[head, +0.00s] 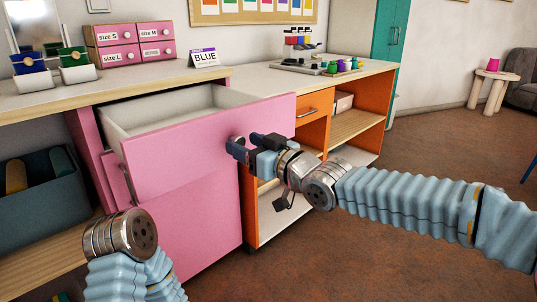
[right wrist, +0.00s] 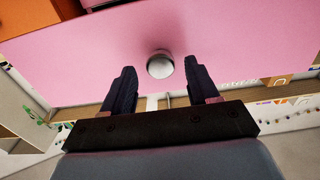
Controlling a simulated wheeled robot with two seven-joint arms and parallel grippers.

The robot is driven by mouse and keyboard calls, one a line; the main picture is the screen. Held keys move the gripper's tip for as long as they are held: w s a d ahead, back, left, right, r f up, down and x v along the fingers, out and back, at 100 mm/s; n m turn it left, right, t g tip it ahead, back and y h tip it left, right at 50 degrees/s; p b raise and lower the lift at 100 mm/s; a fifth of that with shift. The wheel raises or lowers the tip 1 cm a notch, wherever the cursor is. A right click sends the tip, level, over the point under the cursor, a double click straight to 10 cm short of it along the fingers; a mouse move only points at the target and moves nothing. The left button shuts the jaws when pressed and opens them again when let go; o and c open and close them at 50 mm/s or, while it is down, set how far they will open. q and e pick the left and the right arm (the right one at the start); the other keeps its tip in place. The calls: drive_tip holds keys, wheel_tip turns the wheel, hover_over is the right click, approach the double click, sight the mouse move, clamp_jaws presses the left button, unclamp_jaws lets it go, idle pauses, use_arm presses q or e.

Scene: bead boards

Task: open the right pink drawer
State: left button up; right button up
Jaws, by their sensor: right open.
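The pink drawer (head: 200,143) stands pulled out from the pink cabinet under the counter, and its pale inside (head: 170,108) shows from above. A round metal knob (head: 237,141) sits on its front. My right gripper (head: 246,146) is at the knob, with its fingers pointing at the drawer front.
An orange cabinet (head: 318,103) stands right of the drawer. A blue-grey bin (head: 40,200) is on the left shelf.

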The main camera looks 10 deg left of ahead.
drive_tip(key=p+v, duration=0.2)
drive_tip(key=v, duration=1)
drive_tip(key=shift+p, duration=0.35)
drive_tip(key=shift+s, duration=0.15)
drive_tip(key=w+d+f+m+g+h+p, duration=0.1)
drive_tip(key=w+d+f+m+h, duration=0.2)
drive_tip(key=f, duration=1.1)
drive_tip(key=d+f+m+g+h+p, duration=0.1)
drive_tip(key=d+f+m+h, duration=0.3)
drive_tip(key=f, duration=0.9)
drive_tip(key=s+d+f+m+g+h+p, duration=0.1)
drive_tip(key=s+d+f+m+g, duration=0.1)
drive_tip(key=s+f, duration=0.8)
drive_tip(key=s+d+f+m+g+h, duration=0.2)
drive_tip(key=s+d+f+g, duration=0.3)
drive_tip(key=s+f, duration=0.5)
wheel_tip(320, 180, down, 5)
drive_tip(key=shift+r+m+g+p, duration=0.1)
drive_tip(key=shift+m+g+p, duration=0.25)
drive_tip(key=shift+m+g, duration=0.25)
